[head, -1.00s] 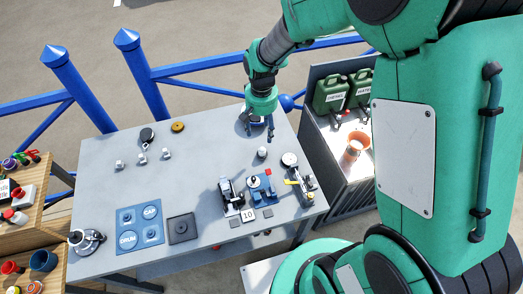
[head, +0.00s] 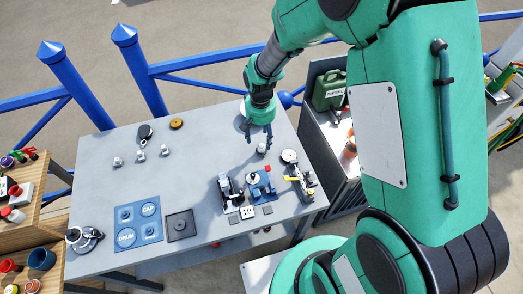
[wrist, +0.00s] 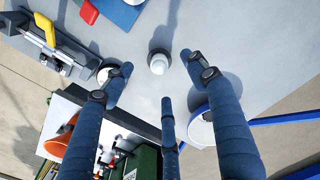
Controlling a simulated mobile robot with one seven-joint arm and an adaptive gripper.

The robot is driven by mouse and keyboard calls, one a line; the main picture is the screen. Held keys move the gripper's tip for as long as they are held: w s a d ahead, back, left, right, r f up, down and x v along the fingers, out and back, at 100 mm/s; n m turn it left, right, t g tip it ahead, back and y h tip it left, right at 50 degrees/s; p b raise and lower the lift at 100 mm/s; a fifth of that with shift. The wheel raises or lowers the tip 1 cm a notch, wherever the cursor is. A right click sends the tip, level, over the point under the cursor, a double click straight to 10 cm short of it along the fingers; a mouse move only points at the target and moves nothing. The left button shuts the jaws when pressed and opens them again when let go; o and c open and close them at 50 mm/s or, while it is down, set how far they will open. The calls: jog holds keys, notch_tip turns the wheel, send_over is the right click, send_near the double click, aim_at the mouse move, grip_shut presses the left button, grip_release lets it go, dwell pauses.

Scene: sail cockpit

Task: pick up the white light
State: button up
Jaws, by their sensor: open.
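The white light (head: 262,149) is a small domed piece on a dark round base, upright on the grey table. It also shows in the wrist view (wrist: 158,63), near the top middle. My gripper (head: 261,138) is just behind and above it in the head view, its blue fingers pointing down. In the wrist view my gripper (wrist: 158,76) has its fingers spread, with bare table and the light between and just beyond the tips. It is open and empty. I cannot tell its exact height over the light.
A blue clamp device (head: 262,187) and a gauge stand (head: 290,158) are close in front and to the right. A white round dish (wrist: 203,127) is near one finger. Several small grey pieces (head: 141,156) stand left. The table (head: 200,185) is clear mid-left.

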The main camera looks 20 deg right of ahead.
aim_at(262, 145)
jog(key=shift+f, duration=1)
jog(key=shift+d+f+b, duration=0.15)
jog(key=shift+f+b, duration=0.6)
jog(key=shift+f, duration=1.85)
jog(key=c, duration=1.2)
